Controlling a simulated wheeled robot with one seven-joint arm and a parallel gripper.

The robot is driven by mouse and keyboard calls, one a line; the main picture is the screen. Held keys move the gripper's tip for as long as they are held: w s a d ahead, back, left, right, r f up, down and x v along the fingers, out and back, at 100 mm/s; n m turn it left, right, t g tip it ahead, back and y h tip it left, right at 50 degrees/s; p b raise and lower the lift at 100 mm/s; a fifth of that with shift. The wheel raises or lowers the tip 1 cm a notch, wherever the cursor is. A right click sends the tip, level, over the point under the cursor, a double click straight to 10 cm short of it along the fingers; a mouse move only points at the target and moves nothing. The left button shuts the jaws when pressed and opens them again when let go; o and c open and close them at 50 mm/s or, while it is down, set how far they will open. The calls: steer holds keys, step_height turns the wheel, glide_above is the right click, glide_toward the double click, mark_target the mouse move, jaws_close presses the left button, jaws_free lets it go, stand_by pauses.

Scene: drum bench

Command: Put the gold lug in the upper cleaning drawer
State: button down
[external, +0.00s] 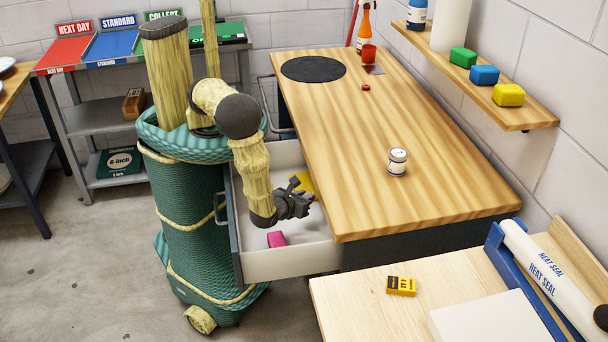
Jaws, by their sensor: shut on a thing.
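An open drawer (300,262) with a pale interior and grey front sticks out from the left side of the drum bench. A pink block (277,239) and a yellow item (306,183), partly hidden by my gripper, lie in it. My gripper (301,207) is over this drawer, near the bench's edge, tilted to the right. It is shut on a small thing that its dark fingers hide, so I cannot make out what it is. I do not see a gold lug clearly anywhere. Any drawer below is hidden.
The wooden bench top (400,150) is mostly clear. A lower table (345,300) with a yellow box (401,286) is in front.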

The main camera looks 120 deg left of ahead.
steer(key=shift+w+d, duration=0.65)
steer(key=shift+w, duration=0.05)
steer(key=f, duration=0.3)
steer(key=shift+w+d+f+p, duration=0.25)
steer(key=shift+w+d+p, duration=0.05)
steer(key=shift+p, duration=0.1)
steer(key=shift+f+b, duration=0.3)
steer(key=shift+f, duration=0.05)
steer(key=shift+f, duration=0.25)
steer(key=c, duration=1.3)
jaws_free()
